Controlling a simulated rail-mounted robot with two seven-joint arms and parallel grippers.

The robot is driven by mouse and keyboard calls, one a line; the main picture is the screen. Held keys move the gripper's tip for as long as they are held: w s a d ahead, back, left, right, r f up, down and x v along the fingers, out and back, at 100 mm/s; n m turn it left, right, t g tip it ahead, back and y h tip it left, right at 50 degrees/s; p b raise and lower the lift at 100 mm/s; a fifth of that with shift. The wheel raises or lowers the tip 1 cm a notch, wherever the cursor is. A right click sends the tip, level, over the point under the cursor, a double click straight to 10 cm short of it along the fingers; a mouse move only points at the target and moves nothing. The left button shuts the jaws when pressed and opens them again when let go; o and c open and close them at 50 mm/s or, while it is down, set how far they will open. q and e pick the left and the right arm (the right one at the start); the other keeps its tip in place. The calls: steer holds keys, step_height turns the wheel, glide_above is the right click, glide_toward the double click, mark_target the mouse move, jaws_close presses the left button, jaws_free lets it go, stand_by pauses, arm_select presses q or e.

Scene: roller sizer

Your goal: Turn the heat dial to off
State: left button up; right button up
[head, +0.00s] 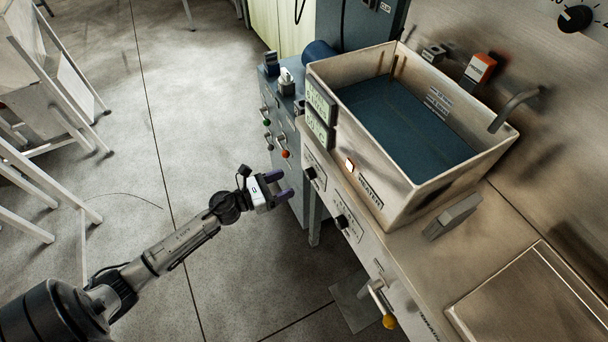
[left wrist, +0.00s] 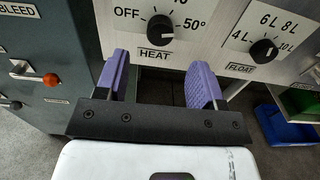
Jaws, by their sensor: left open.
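The heat dial (left wrist: 160,30) is a round black knob on a pale panel in the left wrist view. OFF is printed to its left, 50° to its right and HEAT below. Its exact pointer setting is hard to read. In the head view a black knob (head: 310,173) on the front of the metal tank unit appears to be this dial. My left gripper (head: 283,185) is open and empty, left of the panel and apart from it. In the left wrist view its purple fingers (left wrist: 162,80) flank the space below the dial. My right gripper is not in view.
The float dial (left wrist: 264,51) sits right of the heat dial; a yellow-tipped lever (head: 389,321) juts out below the counter. A dark cabinet with levers (head: 286,154) stands beside the tank (head: 395,167).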

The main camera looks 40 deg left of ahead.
mark_target(307, 175)
arm_select(q)
steer(key=x, duration=0.5)
steer(key=shift+w+d, duration=0.1)
steer(key=shift+w, duration=0.1)
steer(key=shift+x, duration=0.8)
steer(key=c, duration=0.9)
steer(key=shift+c, duration=0.2)
